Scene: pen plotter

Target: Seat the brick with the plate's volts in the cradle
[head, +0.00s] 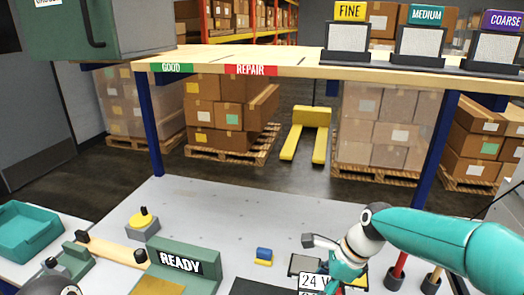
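No cradle can be made out for certain. My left gripper is not in view.
A small blue-and-yellow object (264,256) lies mid-table. A shelf (280,62) crosses above.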

